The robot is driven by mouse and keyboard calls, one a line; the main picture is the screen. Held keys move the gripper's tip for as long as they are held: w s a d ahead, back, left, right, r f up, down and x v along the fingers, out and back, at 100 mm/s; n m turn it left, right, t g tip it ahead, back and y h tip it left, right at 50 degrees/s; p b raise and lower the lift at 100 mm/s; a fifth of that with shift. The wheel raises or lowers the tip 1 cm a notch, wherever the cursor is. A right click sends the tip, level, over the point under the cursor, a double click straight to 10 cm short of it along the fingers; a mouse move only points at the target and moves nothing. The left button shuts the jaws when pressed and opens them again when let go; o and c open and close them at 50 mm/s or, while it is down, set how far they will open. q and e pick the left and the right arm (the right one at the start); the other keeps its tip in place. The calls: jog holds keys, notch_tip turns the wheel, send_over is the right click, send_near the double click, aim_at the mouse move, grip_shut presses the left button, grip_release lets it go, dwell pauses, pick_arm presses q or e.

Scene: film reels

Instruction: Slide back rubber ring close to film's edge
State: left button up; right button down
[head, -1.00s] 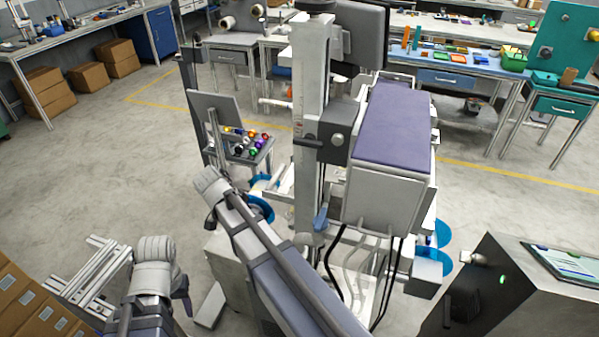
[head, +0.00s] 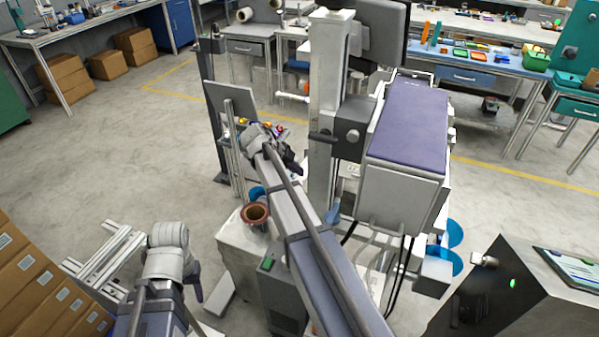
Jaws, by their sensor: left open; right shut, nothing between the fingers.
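My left gripper (head: 197,290) hangs low at the lower left, a dark piece below the pale wrist. It is open and apart from the machine. My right arm reaches up across the middle, and my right gripper (head: 293,165) is shut and empty beside the machine's grey post. A reddish-brown ring-shaped piece (head: 256,213) sits on the pale cabinet below the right arm. Blue round pieces show beside it (head: 257,192) and at the machine's right side (head: 443,262). I cannot tell which piece is the rubber ring, and no film edge shows clearly.
The tall machine with a purple-topped housing (head: 409,125) stands in the middle. A small table with coloured items (head: 275,128) is partly behind my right wrist. Cardboard boxes (head: 40,285) stand at lower left, a dark console (head: 490,300) at lower right. Floor at left is open.

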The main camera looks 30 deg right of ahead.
jog(key=b+x, duration=0.5)
jog(key=x, duration=0.3)
jog(key=shift+a+f+b, duration=0.1)
jog(key=shift+f+b, duration=0.05)
jog(key=shift+b, duration=0.15)
jog(key=shift+w+d+r+p, duration=0.15)
jog(key=shift+w+d+p, duration=0.05)
jog(key=shift+w+d, duration=0.4)
jog(key=shift+w+d+r+p, duration=0.15)
jog(key=shift+w+d+r, duration=0.05)
jog(key=shift+w+d, duration=0.5)
jog(key=shift+d, duration=0.15)
jog(key=w+d, duration=0.2)
jog(key=shift+w+d, duration=0.2)
jog(key=shift+d, duration=0.15)
jog(key=shift+s+a, duration=0.1)
jog(key=shift+s, duration=0.1)
